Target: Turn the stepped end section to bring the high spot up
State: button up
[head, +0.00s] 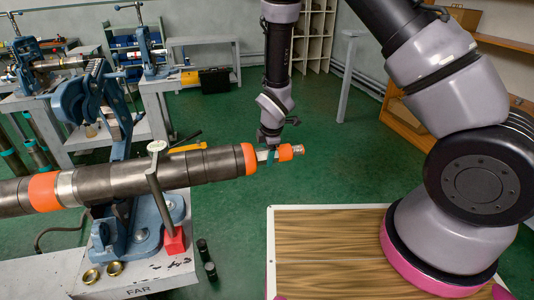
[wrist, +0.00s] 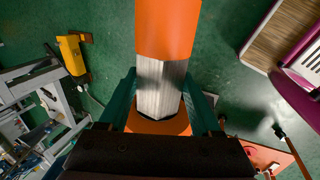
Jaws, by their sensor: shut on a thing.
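A long dark pipe (head: 120,178) with orange bands lies across the left of the head view, in a blue pipe vise (head: 130,225). Its stepped end section (head: 261,156) points right, with a bare silver part between an orange collar (head: 249,159) and an orange end ring (head: 286,152). My gripper (head: 270,155) comes down from above and is shut on the silver part. In the wrist view its teal fingers (wrist: 162,100) sit on both sides of the silver faceted part (wrist: 160,85). I cannot make out a high spot; the fingers and gripper body hide some of the section.
A yellow tool (head: 188,147) shows behind the pipe.

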jog(key=t, duration=0.2)
jog(key=t+y, duration=0.1)
jog(key=shift+s+d+f+t, duration=0.15)
jog(key=shift+s+f+t, duration=0.1)
jog(key=shift+s+t, duration=0.15)
jog(key=t+y, duration=0.1)
jog(key=t, duration=0.2)
jog(key=shift+s+f, duration=0.1)
jog(key=shift+f, duration=0.1)
jog(key=t, duration=0.3)
jog(key=t+y, duration=0.1)
jog(key=shift+f+t, duration=0.25)
jog(key=shift+t, duration=0.05)
jog(key=shift+t+y, duration=0.6)
jog(key=shift+t, duration=0.8)
jog(key=o, duration=1.4)
